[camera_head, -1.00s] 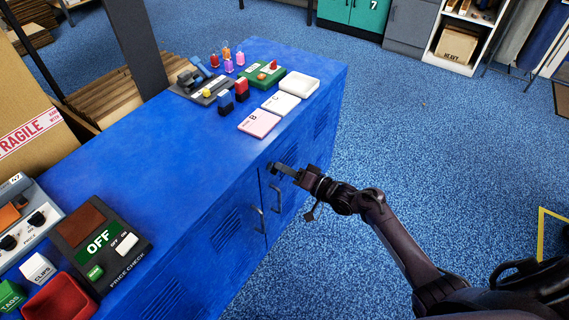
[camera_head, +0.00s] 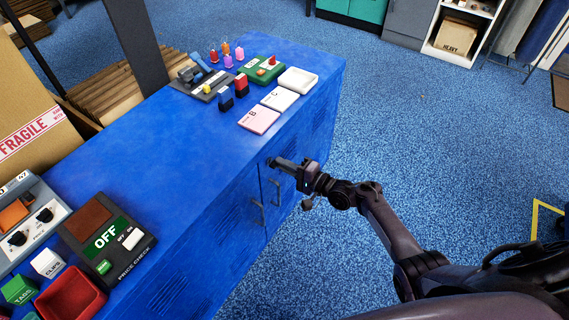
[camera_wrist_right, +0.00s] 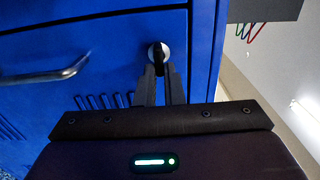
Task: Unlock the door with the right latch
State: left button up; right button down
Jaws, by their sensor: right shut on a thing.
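The blue cabinet (camera_head: 195,225) has two front doors with grey bar handles. My right gripper (camera_head: 277,163) is at the top of the right-hand door, just under the cabinet's top edge. In the right wrist view the gripper (camera_wrist_right: 160,72) has its fingers close together on a small dark latch (camera_wrist_right: 158,54) set in a round pale plate on the blue door. The fingers hide most of the latch, so its exact angle is hard to tell. A door handle (camera_wrist_right: 50,77) shows to the left of the gripper there. My left gripper is not in view.
On the cabinet top are a pink card (camera_head: 259,119), a white tray (camera_head: 298,79), a green box (camera_head: 262,70) and small blocks. A price-check device (camera_head: 107,240) and a red bin (camera_head: 72,294) sit at the near left. The carpet right of the cabinet is clear.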

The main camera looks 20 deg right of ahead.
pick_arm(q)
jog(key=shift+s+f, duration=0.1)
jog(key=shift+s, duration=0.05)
pick_arm(e)
jog(key=c, duration=1.5)
grip_release()
jog(key=shift+c, duration=0.2)
jog(key=shift+d, duration=0.1)
